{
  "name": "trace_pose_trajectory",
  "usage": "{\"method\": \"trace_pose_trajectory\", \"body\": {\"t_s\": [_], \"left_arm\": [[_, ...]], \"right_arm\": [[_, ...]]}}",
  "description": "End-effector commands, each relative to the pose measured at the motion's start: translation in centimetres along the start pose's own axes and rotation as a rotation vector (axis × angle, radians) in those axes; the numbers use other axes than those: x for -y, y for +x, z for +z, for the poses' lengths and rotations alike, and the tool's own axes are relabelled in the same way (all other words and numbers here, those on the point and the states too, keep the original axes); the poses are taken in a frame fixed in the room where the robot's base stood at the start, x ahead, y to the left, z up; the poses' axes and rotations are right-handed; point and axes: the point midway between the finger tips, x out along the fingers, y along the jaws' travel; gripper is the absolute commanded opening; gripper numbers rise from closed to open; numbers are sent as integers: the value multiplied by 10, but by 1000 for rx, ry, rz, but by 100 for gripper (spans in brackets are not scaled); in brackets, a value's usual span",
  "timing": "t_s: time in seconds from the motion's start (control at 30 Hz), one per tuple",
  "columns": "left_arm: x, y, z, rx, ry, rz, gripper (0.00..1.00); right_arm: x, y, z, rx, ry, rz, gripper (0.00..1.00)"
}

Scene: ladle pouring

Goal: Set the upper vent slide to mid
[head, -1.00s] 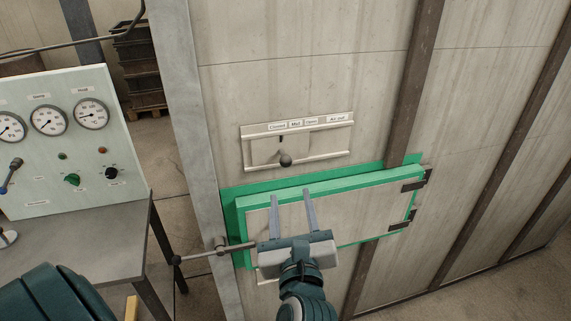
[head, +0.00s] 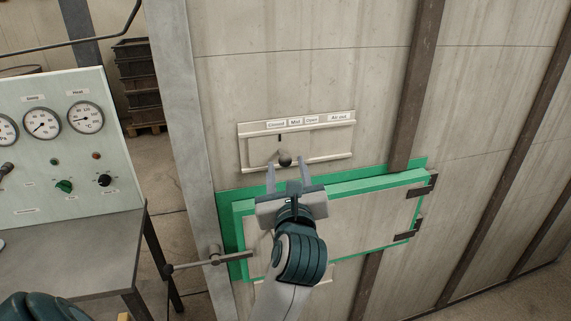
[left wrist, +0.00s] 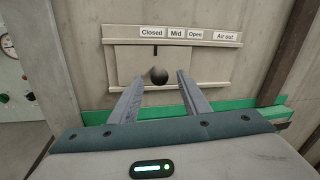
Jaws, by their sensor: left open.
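The upper vent slide (head: 263,152) is a pale plate between two rails on the wall, with a dark round knob (head: 285,160). Labels above it read Closed, Mid, Open and Air out. In the left wrist view, the slide's black pointer mark (left wrist: 155,50) stands under the Closed label (left wrist: 152,33). My left gripper (head: 285,161) is open, its fingers pointing up at the slide. In the left wrist view the knob (left wrist: 159,76) shows between the two fingertips (left wrist: 160,78); contact cannot be seen. My right gripper is not in view.
A green-framed hatch door (head: 370,205) with dark hinges sits just below the slide, behind my left gripper. A handle bar (head: 215,258) sticks out at its left. A gauge panel (head: 60,140) and grey table (head: 70,250) stand at the left. The wall right of the slide is clear.

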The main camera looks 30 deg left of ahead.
Motion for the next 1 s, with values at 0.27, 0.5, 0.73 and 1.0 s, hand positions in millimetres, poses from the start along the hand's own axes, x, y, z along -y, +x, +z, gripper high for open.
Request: {"method": "trace_pose_trajectory", "body": {"t_s": [0.27, 0.5, 0.73, 1.0], "left_arm": [[0, 31, 2, 0, 1, 1, 43], [0, 38, 1, 0, -1, 0, 43], [0, 38, 1, 0, -1, 0, 33], [0, 37, 0, 0, -1, 0, 0]], "right_arm": [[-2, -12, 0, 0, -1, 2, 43], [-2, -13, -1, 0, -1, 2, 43], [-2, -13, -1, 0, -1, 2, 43], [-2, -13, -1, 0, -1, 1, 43]]}}
